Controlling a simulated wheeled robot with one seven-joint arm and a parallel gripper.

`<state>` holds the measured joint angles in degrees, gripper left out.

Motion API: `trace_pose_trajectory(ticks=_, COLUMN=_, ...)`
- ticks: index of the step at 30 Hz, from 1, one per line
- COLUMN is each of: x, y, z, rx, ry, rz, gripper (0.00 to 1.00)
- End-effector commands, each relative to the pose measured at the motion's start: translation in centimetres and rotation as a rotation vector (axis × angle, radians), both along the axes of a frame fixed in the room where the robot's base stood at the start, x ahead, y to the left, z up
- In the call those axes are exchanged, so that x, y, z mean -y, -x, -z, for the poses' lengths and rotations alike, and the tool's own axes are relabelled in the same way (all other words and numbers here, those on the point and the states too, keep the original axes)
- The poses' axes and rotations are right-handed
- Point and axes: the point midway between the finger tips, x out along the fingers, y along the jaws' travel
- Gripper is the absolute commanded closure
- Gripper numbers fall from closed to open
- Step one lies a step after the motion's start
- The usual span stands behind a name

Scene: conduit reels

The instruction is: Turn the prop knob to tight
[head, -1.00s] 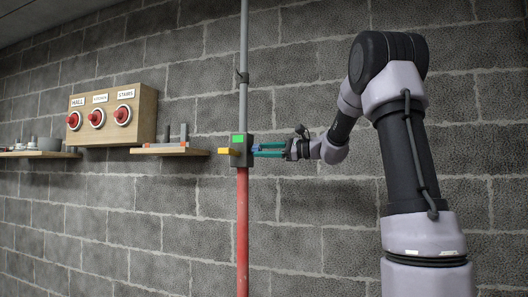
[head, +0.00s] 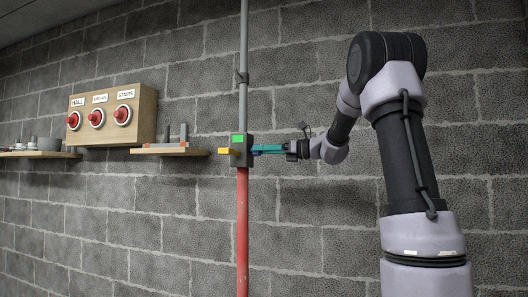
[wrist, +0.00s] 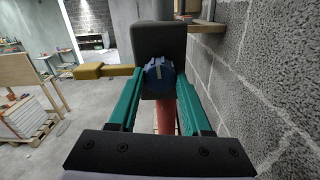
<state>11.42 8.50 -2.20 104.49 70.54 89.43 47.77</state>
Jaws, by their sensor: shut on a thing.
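The prop is a red lower post (head: 242,232) with a grey upper pole (head: 243,60) against the block wall. A dark box (head: 240,158) joins them, with a green patch and a yellow handle (head: 229,152) out to the left. The blue knob (wrist: 158,73) sits on the box face towards my wrist, with a pale line on it. My gripper (wrist: 157,84) has its teal fingers on both sides of the knob, shut on it. In the head view the knob is mostly hidden by my fingers. Any tight marking is not readable.
A wooden board (head: 141,103) with red knobs labelled HALL, KITCHEN and STAIRS hangs on the wall at left. A small shelf (head: 172,152) with items is just left of the prop. A wooden pallet (wrist: 30,135) stands on the floor at left in the wrist view.

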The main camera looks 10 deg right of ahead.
Motion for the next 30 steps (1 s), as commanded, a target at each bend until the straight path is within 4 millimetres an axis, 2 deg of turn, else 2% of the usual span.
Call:
trace_pose_trajectory(ticks=9, x=0.08, y=-0.01, z=0.22, rx=-0.074, ry=-0.038, rz=0.001, gripper=1.00)
trace_pose_trajectory(ticks=22, x=0.08, y=-0.02, z=0.24, rx=-0.081, ry=-0.042, rz=0.001, gripper=1.00)
trace_pose_trajectory(ticks=23, x=0.08, y=-0.01, z=0.24, rx=-0.081, ry=-0.042, rz=0.001, gripper=0.44)
trace_pose_trajectory(ticks=24, x=0.08, y=-0.01, z=0.23, rx=-0.081, ry=-0.042, rz=0.001, gripper=0.28)
trace_pose_trajectory(ticks=25, x=0.07, y=-0.02, z=0.22, rx=-0.081, ry=-0.042, rz=0.000, gripper=0.21)
trace_pose_trajectory(ticks=30, x=0.04, y=-0.01, z=0.13, rx=-0.079, ry=-0.043, rz=0.001, gripper=0.21)
